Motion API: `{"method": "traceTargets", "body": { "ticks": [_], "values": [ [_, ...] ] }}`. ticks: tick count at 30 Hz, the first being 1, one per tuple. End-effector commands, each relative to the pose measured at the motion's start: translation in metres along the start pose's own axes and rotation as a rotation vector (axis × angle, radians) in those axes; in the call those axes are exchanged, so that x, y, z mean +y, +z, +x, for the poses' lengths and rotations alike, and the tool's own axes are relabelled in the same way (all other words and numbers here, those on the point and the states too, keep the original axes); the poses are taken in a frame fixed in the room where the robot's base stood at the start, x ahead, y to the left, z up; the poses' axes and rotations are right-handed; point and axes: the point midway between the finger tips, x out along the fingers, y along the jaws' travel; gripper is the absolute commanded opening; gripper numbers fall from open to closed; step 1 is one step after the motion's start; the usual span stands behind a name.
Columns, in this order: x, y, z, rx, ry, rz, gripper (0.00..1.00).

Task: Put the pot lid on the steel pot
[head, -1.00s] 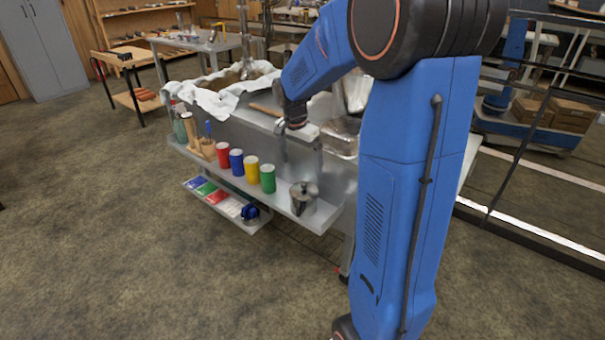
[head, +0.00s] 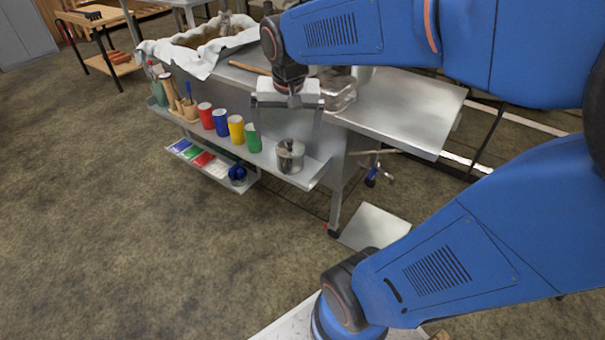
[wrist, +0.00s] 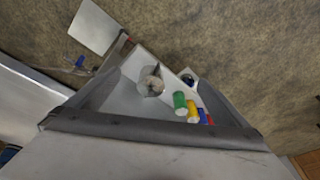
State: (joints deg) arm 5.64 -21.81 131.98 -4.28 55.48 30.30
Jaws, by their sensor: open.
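The steel pot (head: 290,157) stands upright on the front shelf of the metal evaporator table, right of the green can. A small dark knob-like part shows at its top. I cannot tell whether this is the pot lid seated or tilted there; no separate lid is clear. In the wrist view the pot (wrist: 151,86) looks small and lies between the fingers, with a pale, uneven top. My gripper (head: 286,140) points down above the shelf, fingers wide apart. It is open and empty, apart from the pot.
The green can (head: 253,138), yellow can (head: 236,129), blue can (head: 221,122) and red can (head: 205,116) stand in a row left of the pot. A lower shelf (head: 215,172) holds coloured packets. A clear container (head: 341,92) stands on the table behind.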

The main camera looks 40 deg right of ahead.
Motion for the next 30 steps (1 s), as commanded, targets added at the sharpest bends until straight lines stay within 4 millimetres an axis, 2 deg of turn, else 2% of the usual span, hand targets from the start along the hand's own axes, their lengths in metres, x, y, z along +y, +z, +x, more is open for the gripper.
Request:
{"method": "traceTargets", "body": {
  "ticks": [1, 6, 15, 21, 30],
  "values": [
    [0.003, 0.014, -0.006, 0.013, -0.014, -0.046, 0.99],
    [0.012, 0.059, -0.018, 0.049, -0.057, -0.215, 0.99],
    [0.03, 0.125, -0.024, 0.116, -0.116, -0.484, 0.99],
    [0.036, 0.144, -0.022, 0.138, -0.13, -0.568, 0.99],
    [0.036, 0.146, -0.022, 0.14, -0.132, -0.578, 0.99]
  ]
}}
